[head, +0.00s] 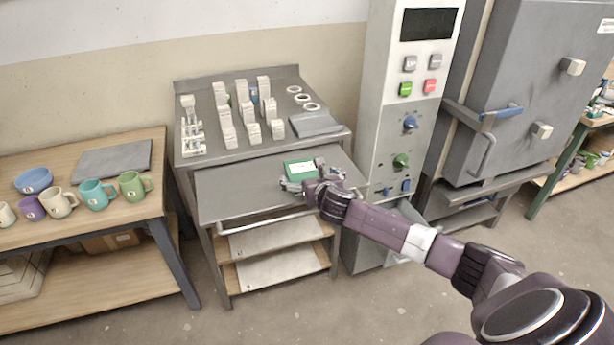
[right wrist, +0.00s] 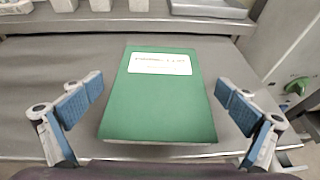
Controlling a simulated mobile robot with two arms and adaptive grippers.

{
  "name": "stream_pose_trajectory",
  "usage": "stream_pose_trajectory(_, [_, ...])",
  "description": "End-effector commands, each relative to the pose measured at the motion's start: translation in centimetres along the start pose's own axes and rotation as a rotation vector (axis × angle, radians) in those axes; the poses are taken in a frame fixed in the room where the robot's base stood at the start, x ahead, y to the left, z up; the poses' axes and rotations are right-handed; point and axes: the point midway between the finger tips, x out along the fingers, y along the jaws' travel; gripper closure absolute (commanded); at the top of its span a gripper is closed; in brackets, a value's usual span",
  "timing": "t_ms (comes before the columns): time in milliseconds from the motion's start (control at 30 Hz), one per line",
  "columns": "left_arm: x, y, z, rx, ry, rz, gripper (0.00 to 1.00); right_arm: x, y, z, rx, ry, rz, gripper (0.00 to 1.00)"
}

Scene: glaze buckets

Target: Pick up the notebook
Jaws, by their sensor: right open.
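The green notebook (head: 300,169) with a white label lies flat on the grey pull-out shelf of the metal bench. In the right wrist view the notebook (right wrist: 160,100) lies between my right gripper's fingers, with a gap on each side. My right gripper (head: 315,182) is open at the notebook's near side. Its two blue-padded fingers show in the right wrist view (right wrist: 158,108), and neither touches the notebook there. My left gripper is in neither view.
The pull-out shelf (head: 235,190) is otherwise clear. Above it, the bench top (head: 205,108) holds several white pieces, rings and a grey slab. A control cabinet (head: 385,120) stands close on the right. A wooden table (head: 75,175) with mugs and a bowl stands on the left.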

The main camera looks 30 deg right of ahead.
Motion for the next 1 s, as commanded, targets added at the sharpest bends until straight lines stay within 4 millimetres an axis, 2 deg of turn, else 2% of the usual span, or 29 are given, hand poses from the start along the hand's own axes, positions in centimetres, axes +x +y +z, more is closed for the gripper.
stream_pose_trajectory(100, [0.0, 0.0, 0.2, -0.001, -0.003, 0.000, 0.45, 0.0, 0.0, 0.0, 0.000, 0.000, 0.000, 0.02])
stream_pose_trajectory(500, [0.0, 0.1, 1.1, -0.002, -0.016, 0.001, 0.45, 0.0, 0.0, 0.0, 0.000, 0.000, 0.000, 0.46])
stream_pose_trajectory(833, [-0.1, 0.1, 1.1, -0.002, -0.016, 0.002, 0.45, -0.1, 0.0, 0.4, 0.000, -0.003, 0.000, 0.48])
stream_pose_trajectory(1000, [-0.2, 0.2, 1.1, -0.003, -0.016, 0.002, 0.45, -0.7, 0.0, 2.0, 0.000, -0.006, 0.001, 0.48])
